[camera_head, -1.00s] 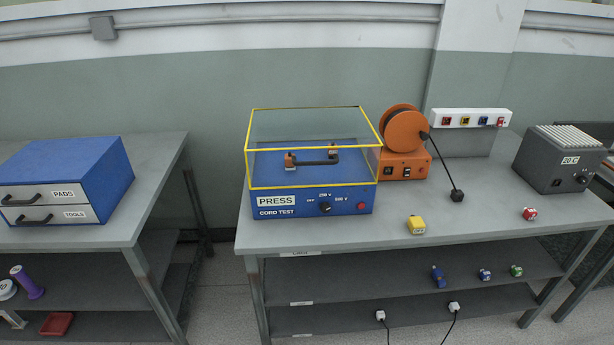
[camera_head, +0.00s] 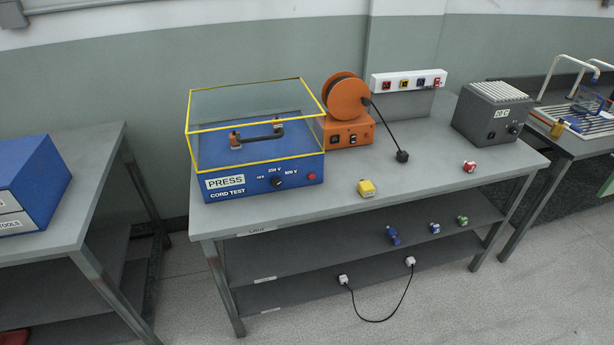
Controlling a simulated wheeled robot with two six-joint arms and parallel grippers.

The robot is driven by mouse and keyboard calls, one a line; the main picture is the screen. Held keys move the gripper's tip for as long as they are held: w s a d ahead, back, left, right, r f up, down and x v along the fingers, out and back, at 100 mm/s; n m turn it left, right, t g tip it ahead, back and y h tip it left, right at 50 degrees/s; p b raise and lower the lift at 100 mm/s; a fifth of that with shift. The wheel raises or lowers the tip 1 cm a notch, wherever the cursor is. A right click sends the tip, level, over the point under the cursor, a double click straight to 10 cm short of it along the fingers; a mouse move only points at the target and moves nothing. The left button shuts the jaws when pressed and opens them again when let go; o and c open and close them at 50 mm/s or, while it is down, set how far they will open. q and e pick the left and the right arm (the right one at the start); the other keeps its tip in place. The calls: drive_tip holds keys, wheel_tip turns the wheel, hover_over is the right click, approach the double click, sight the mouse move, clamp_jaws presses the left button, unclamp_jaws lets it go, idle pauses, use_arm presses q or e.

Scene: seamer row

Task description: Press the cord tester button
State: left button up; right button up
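The cord tester (camera_head: 240,187) is a blue box labelled PRESS and CORD TEST at the left end of the grey table. Its front has a black knob (camera_head: 277,182) between voltage marks and a small red button (camera_head: 311,176) to the right. A clear cover with yellow edges (camera_head: 255,127) stands closed over its top, with a black handle visible inside. Neither of my grippers shows in the head view.
On the table (camera_head: 330,205) are an orange cord reel (camera_head: 347,103), a yellow plug (camera_head: 366,188), a black plug (camera_head: 402,156), a red plug (camera_head: 469,166), a socket strip (camera_head: 408,81) and a grey 20 C unit (camera_head: 492,113). A blue drawer box (camera_head: 40,180) stands on the left bench.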

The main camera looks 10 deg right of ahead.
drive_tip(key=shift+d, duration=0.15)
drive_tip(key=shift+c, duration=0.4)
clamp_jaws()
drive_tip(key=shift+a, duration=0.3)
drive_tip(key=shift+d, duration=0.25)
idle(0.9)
